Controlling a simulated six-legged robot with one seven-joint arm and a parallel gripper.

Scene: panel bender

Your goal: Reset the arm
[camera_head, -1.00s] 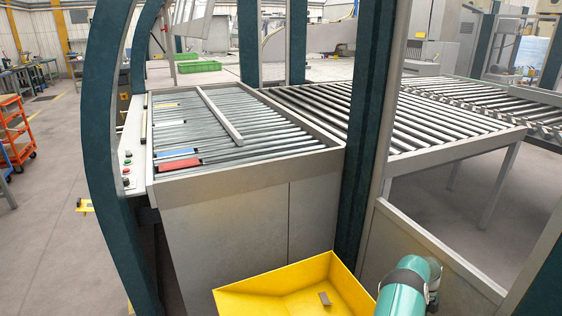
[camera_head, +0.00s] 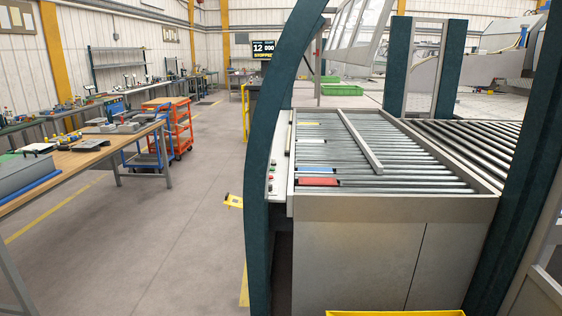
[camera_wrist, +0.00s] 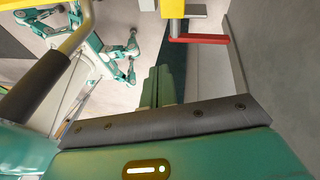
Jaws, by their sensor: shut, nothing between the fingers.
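My gripper (camera_wrist: 158,72) shows in the wrist view as two green fingers side by side with no gap between them, shut and empty. The arm is not visible in the head view. The panel bender's roller table (camera_head: 395,208) stands right of centre in the head view, behind a dark curved post (camera_head: 259,170). A red block (camera_head: 318,182) and a blue strip (camera_head: 318,170) lie at the left of its rollers.
A yellow bin's rim (camera_head: 395,313) shows at the bottom edge. A wooden workbench (camera_head: 85,155) and an orange cart (camera_head: 178,125) stand at left. The floor (camera_head: 175,235) between is largely clear. A red bar (camera_wrist: 200,39) shows near the fingers in the wrist view.

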